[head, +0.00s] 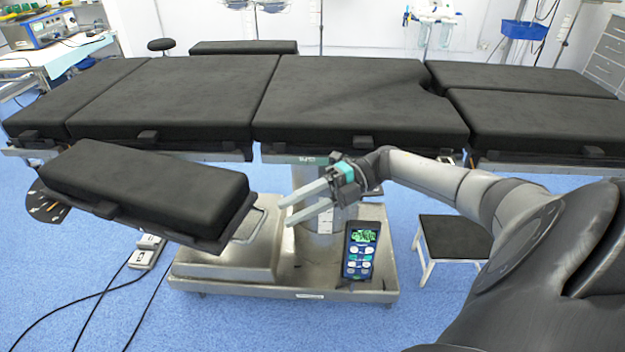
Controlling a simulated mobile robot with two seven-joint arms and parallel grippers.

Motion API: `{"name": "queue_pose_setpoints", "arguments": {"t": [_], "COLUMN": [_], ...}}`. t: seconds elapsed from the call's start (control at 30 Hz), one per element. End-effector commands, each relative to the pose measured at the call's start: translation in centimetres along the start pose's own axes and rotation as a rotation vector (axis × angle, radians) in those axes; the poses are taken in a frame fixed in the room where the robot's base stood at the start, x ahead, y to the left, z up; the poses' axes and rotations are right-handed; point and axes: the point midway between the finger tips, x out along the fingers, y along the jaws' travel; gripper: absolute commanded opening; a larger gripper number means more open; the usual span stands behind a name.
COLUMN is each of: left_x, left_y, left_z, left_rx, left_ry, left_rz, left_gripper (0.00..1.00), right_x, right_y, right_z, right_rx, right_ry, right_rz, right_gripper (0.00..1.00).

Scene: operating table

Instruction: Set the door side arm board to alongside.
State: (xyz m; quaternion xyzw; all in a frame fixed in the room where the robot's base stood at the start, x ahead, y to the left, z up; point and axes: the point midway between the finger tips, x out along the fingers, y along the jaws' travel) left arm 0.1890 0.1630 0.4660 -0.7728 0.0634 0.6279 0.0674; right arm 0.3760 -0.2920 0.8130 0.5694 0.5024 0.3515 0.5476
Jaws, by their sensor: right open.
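The near arm board (145,190) is a black padded board in front of the operating table (195,95). It slants out from the table's near side, its left end close to the table and its right end nearer to me. A metal loop handle (250,225) sticks out at its right end. A dark dial plate with markings (46,205) shows below its left end. My right gripper (284,212) is open and empty, its two fingers pointing left, a little to the right of the handle and apart from it. My left gripper is not in view.
A second black board (243,47) lies along the table's far side. A step stool (453,238) stands at right. Foot pedals (148,250) and cables lie on the floor at left.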

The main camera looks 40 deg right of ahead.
Motion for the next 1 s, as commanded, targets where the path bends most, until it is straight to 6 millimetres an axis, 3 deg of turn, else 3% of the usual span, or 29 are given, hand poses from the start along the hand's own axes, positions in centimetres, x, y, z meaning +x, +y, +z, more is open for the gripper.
{"name": "queue_pose_setpoints", "arguments": {"t": [0.1, 0.3, 0.67, 0.9, 1.0], "left_x": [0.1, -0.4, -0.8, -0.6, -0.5], "left_y": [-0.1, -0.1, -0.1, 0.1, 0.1], "left_z": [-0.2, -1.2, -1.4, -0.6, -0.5], "left_rx": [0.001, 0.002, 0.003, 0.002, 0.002], "left_ry": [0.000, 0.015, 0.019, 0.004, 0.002], "left_rz": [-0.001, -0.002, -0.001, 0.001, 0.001], "left_gripper": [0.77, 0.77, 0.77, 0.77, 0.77], "right_x": [-2.2, -4.1, -4.6, -4.5, -3.6], "right_y": [0.0, 0.0, 0.0, 0.0, -0.8], "right_z": [0.1, 0.1, 0.0, 0.0, -0.1], "right_rx": [0.000, -0.001, -0.001, 0.000, 0.006], "right_ry": [-0.004, 0.000, 0.000, 0.001, 0.002], "right_rz": [-0.002, -0.001, 0.000, 0.000, -0.004], "right_gripper": [0.42, 0.42, 0.42, 0.16, 0.05]}}
